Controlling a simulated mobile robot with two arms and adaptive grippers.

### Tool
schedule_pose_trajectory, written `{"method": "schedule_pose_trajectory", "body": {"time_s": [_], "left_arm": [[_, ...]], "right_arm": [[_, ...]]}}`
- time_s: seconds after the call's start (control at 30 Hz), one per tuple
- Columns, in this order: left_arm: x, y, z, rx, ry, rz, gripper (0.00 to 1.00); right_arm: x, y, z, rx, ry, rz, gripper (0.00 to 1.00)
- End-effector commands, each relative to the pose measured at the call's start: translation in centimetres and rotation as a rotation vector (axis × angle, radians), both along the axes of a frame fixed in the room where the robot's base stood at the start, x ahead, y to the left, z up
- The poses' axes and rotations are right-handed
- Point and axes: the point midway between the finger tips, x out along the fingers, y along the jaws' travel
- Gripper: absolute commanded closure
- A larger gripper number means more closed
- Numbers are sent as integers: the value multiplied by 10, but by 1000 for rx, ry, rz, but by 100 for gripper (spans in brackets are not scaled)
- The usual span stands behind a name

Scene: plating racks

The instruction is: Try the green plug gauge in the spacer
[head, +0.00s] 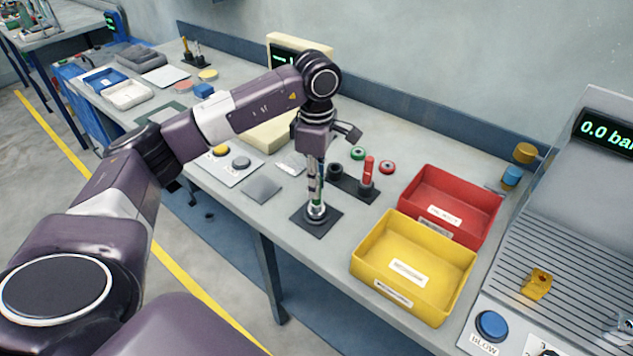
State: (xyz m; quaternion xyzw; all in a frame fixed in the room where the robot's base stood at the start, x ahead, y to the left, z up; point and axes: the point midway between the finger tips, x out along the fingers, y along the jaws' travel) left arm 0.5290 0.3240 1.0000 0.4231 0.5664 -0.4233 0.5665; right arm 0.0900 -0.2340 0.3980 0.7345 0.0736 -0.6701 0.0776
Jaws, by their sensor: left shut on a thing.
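My left gripper (316,186) points straight down and is shut on the green plug gauge (319,198), of which a little green shows between the fingers. Directly below is the spacer (316,212), a small silvery ring on a dark square pad (301,222). The gauge is upright and in line with the spacer; I cannot tell whether its tip is inside the bore or just above it. The fingers hide much of the gauge. My right gripper is not in view.
A dark gauge stand (350,186) holding a red gauge (369,170) is just right of the gripper. A yellow bin (372,273) and a red bin (487,221) stand further right. A grey plate (261,189) lies left.

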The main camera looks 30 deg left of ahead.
Motion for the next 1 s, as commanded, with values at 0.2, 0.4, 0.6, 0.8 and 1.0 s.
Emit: {"method": "schedule_pose_trajectory", "body": {"time_s": [0.2,0.4,0.6,0.8,1.0], "left_arm": [[0,0,-5,0,0,0,100],[0,0,-8,0,0,0,100],[0,0,-12,0,0,0,100],[0,0,-11,0,0,0,100],[0,0,-11,0,0,0,100]], "right_arm": [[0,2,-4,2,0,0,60],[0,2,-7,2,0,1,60],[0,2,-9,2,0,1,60],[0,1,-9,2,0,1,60],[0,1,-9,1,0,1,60]]}}
